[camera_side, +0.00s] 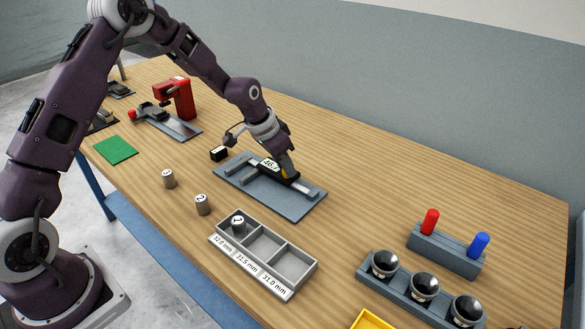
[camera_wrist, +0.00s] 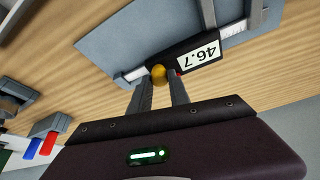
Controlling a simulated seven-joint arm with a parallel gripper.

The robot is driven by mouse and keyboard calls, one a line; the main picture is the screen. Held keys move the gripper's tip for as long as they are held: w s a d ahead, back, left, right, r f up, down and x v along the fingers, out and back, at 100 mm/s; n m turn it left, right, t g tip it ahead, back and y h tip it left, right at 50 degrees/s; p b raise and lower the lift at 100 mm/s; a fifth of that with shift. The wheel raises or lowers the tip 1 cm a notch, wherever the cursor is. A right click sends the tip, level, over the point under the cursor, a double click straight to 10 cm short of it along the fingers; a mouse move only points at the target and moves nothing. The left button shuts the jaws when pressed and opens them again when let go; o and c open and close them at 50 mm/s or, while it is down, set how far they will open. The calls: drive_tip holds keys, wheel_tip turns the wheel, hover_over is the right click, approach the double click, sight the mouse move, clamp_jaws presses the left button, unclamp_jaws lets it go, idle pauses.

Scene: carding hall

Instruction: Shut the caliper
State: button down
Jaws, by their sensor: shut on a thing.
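The caliper (camera_side: 309,190) lies on a blue-grey plate (camera_side: 270,197) in the middle of the table. In the wrist view its dark slider carries a white display (camera_wrist: 199,59) reading about 46.7. Two grey jaws, one (camera_wrist: 208,12) by the slider and one (camera_wrist: 257,14) at the beam's end, stand apart with a gap between them. A round yellow knob (camera_wrist: 158,73) sits on the slider. My gripper (camera_wrist: 160,84) is shut on this knob, one finger on each side. In the side view my gripper (camera_side: 288,172) partly hides the slider and knob.
A grey three-compartment tray (camera_side: 304,275) labelled 32.0, 31.5 and 31.0 mm holds one cylinder. Two more cylinders (camera_side: 169,179) (camera_side: 202,205) stand to its left. Bare table lies right of the plate.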

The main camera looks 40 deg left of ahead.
sight(277, 167)
drive_tip(key=a, duration=0.5)
drive_tip(key=shift+a, duration=0.1)
drive_tip(key=c, duration=1.2)
unclamp_jaws()
drive_tip(key=shift+r, duration=0.1)
drive_tip(key=v, duration=0.7)
drive_tip(key=shift+s, duration=0.1)
